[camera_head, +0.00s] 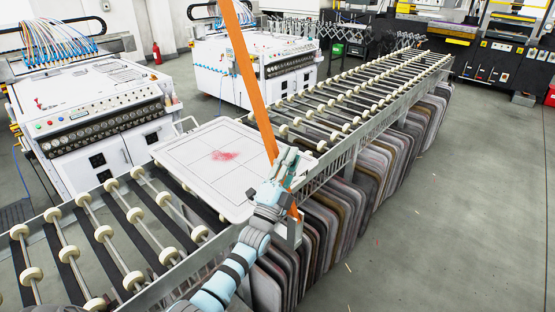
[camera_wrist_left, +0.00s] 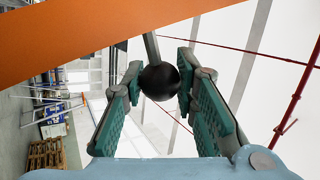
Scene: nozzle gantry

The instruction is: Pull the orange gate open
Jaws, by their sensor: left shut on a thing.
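The orange gate (camera_head: 247,75) is a long flat bar that rises steeply over the roller conveyor, its top cut off by the frame edge. The bar (camera_wrist_left: 90,35) also crosses the top left of the left wrist view. A black ball knob (camera_wrist_left: 159,81) on a metal stem sits between the teal finger pads of my left gripper (camera_head: 291,160). The gripper is shut on this knob, beside the bar at the conveyor's near side. In the head view the knob is hidden by the fingers. My right gripper is not in view.
A white tray (camera_head: 215,158) with a red mark lies on the conveyor (camera_head: 365,95), left of the bar. Many grey panels (camera_head: 330,225) stand under the conveyor. White machines (camera_head: 95,115) stand behind it. The floor (camera_head: 465,200) at right is clear.

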